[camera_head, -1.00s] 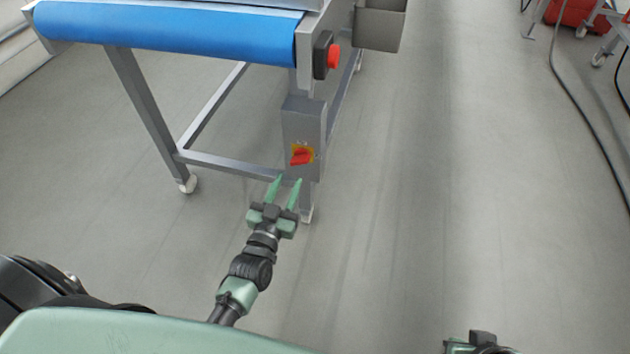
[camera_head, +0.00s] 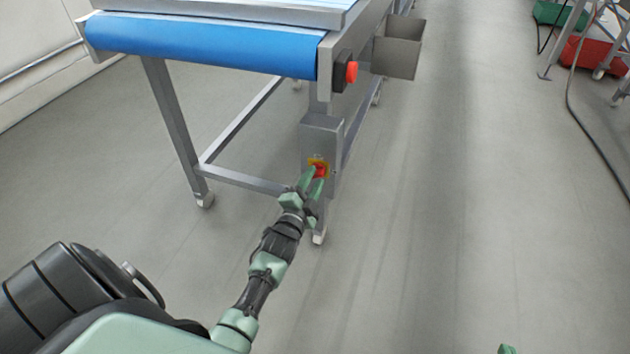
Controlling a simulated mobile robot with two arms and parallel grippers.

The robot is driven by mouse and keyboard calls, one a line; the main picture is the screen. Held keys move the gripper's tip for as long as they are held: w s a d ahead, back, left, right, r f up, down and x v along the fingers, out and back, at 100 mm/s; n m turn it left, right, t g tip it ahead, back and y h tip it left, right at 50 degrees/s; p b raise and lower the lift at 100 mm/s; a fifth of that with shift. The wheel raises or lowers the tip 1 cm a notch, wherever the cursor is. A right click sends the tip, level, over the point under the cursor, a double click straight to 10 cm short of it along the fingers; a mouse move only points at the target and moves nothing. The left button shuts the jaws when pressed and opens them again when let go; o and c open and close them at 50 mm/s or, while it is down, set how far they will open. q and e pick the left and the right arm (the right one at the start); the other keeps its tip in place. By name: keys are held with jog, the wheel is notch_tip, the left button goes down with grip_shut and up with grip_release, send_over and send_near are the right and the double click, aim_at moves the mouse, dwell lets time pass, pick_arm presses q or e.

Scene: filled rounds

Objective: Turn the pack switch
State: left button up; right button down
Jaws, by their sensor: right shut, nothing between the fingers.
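The pack switch is a red rotary knob (camera_head: 320,169) on a yellow plate, on the front of a grey metal box (camera_head: 322,135) on the conveyor's near leg. My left gripper (camera_head: 314,174) is at the switch, its green fingers pointing at the knob and partly covering it. Red shows between and beside the fingertips. I cannot tell whether the fingers touch or grip the knob. Of my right gripper (camera_head: 507,349), only a small green tip shows at the bottom edge, well away from the switch.
A red push button (camera_head: 351,72) sits above the box, on the frame end of the blue-belted conveyor (camera_head: 205,47). A grey metal bin (camera_head: 400,50) hangs at its side. A cable (camera_head: 585,125) and a red case (camera_head: 588,52) lie at the right. The middle floor is clear.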

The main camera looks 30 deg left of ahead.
pick_arm(q)
jog(key=shift+w+a, duration=0.1)
jog(key=shift+w, duration=0.35)
pick_arm(e)
jog(key=shift+w+a+r+t, duration=0.2)
jog(key=shift+w+r+t, duration=0.2)
jog(key=shift+r, duration=0.1)
pick_arm(q)
grip_shut()
